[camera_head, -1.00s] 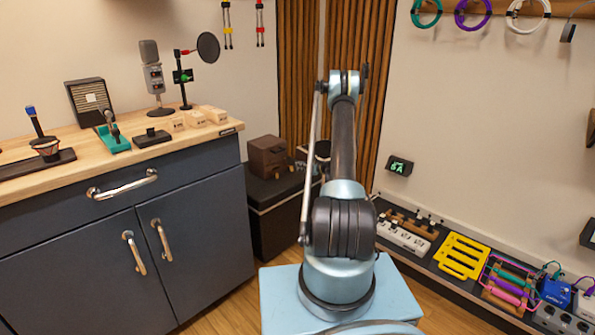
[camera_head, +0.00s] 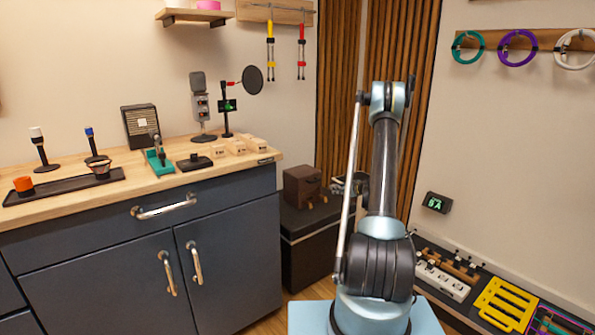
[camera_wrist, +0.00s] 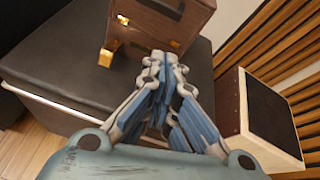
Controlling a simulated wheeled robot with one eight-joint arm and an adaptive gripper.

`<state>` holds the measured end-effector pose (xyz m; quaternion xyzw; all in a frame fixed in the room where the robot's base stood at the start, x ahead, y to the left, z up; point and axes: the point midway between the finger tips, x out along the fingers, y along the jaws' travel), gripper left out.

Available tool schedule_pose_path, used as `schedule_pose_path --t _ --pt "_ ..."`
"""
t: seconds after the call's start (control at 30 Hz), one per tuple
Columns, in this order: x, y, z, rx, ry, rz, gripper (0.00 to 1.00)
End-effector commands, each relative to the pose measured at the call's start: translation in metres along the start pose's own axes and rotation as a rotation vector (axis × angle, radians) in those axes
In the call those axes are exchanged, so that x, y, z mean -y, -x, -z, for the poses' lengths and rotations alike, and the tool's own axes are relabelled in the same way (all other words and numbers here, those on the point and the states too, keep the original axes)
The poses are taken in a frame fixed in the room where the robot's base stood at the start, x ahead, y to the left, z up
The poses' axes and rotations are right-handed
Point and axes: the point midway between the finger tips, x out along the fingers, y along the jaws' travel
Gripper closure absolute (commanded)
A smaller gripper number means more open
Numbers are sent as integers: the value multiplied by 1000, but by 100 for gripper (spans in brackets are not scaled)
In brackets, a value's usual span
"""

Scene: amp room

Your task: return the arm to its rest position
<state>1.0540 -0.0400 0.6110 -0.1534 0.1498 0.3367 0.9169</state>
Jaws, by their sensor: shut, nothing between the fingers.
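My arm stands upright in the head view, its upper link raised and its elbow joint high in the picture. My gripper (camera_wrist: 160,62) shows in the wrist view with its fingers together and nothing between them. It hangs over a black case-like box (camera_wrist: 55,50), close to a brown wooden box (camera_wrist: 160,22). I cannot tell whether it touches the brown box. In the head view my gripper (camera_head: 345,185) is small and partly hidden behind my arm, beside the brown box (camera_head: 302,186) on the black box (camera_head: 300,225).
A dark blue cabinet (camera_head: 100,235) with a wooden top stands on the left, carrying a microphone (camera_head: 200,105) and small items. A speaker-like box (camera_wrist: 265,112) is right of my gripper in the wrist view. A low shelf with a yellow rack (camera_head: 503,303) lies at right.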

Motion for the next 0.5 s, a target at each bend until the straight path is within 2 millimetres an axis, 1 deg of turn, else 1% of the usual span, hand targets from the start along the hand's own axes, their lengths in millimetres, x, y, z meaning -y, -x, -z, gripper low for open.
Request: schedule_pose_path --t 0.03,0.1,0.27,0.5 --pt "-5 6 -13 -15 39 -11 100" --pt "-11 13 -28 -36 96 -25 100" --pt "-27 32 -59 -82 226 -61 100" --pt "-56 65 -100 -147 421 -123 100"
